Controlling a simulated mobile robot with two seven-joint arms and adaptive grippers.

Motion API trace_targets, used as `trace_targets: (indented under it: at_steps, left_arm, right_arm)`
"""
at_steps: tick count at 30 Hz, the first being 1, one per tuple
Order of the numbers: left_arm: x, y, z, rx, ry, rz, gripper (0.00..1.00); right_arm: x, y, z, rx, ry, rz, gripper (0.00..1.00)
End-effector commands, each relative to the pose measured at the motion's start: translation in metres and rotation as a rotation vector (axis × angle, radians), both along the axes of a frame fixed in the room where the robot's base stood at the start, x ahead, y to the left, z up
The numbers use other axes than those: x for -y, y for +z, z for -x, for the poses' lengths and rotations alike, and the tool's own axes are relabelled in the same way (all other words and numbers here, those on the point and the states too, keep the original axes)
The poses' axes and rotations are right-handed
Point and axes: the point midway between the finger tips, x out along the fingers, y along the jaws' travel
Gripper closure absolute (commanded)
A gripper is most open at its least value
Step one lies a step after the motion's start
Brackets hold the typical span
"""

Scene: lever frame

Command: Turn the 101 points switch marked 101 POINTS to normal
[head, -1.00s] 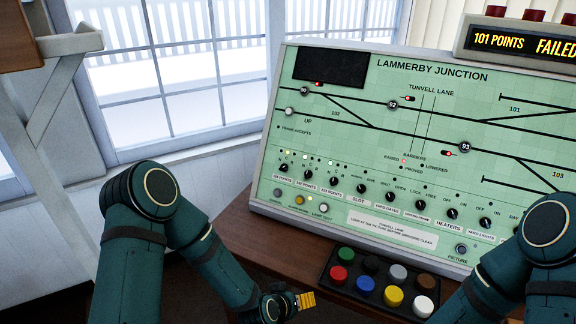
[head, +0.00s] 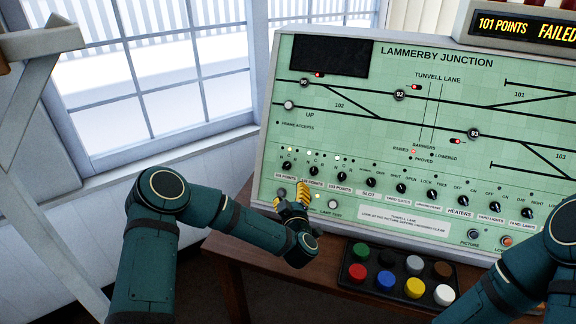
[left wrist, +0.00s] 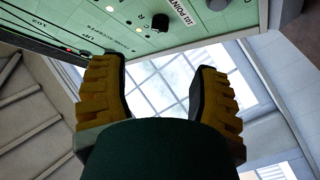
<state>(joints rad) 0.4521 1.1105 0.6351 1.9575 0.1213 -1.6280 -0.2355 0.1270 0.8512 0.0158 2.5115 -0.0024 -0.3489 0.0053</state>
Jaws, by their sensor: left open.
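The 101 points switch (head: 287,166) is a small black knob at the left end of the knob row on the green panel. Its label is partly covered in the head view; in the left wrist view the label (left wrist: 178,14) reads "101 POINT" beside the dark knob (left wrist: 160,22). I cannot tell which way the knob points. My left gripper (head: 290,195) is open and empty, with yellow fingers just below that label and in front of the panel. In the left wrist view the open fingers (left wrist: 155,70) are apart from the knob. My right gripper is out of view.
More knobs (head: 314,171) stand close to the right. Push buttons (head: 333,204) sit below the row. A black box of coloured buttons (head: 397,275) stands on the wooden table (head: 270,262). A display (head: 527,30) reads "101 POINTS FAILED". My right arm is at lower right.

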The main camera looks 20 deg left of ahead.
Motion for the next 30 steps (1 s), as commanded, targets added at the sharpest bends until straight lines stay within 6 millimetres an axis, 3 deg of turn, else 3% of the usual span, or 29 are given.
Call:
trace_targets:
  at_steps: [7, 21, 30]
  left_arm:
    - [-0.01, 0.001, -0.017, 0.008, 0.016, 0.001, 0.38]
    - [-0.042, 0.0, -0.099, 0.007, 0.013, 0.001, 0.38]
    - [-0.052, 0.001, -0.125, 0.005, 0.01, 0.001, 0.38]
  right_arm:
    - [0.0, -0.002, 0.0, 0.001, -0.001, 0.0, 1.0]
    - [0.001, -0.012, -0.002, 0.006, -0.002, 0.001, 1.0]
    - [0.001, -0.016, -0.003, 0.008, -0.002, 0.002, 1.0]
